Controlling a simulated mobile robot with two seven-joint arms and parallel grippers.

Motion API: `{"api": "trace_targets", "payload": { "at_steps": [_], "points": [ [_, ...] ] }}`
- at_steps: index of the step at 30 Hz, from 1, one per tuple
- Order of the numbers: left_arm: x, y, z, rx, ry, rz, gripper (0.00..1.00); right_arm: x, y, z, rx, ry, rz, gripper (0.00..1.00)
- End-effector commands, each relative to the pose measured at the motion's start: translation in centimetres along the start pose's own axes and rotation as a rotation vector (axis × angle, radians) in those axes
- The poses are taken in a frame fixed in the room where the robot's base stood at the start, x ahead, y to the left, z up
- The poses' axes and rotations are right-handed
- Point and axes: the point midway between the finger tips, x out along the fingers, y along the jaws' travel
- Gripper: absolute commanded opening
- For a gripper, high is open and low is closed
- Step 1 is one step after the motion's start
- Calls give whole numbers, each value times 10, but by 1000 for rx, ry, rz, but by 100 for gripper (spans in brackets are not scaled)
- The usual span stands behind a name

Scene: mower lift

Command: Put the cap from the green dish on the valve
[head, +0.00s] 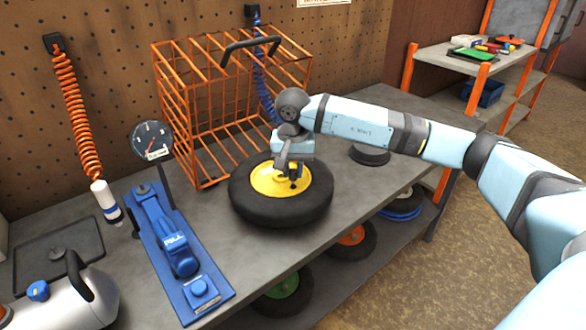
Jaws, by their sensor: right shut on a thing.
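A wheel with a black tyre (245,206) and a yellow rim (267,187) lies flat on the grey workbench. My right gripper (293,184) points down over the right part of the rim. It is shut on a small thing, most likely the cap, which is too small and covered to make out. The valve is not clear to see; the gripper hides that part of the rim. Whether the held thing touches the valve I cannot tell. A green dish-like tray (468,54) sits on the shelf at the back right. My left gripper is out of view.
An orange wire cage (180,125) stands behind the wheel. A blue inflator stand (175,245) with a gauge (151,140) is to its left. A black round object (370,154) lies to its right. A silver tank (75,300) fills the front left corner.

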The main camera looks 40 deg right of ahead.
Motion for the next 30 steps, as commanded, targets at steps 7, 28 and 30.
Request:
{"api": "trace_targets", "payload": {
  "at_steps": [7,28,30],
  "points": [
    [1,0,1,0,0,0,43,0,0,0,0,0,0,0],
    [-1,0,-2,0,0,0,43,-9,0,0,0,0,0,0],
    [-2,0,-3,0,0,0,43,-11,0,0,0,0,0,0]
  ]
}}
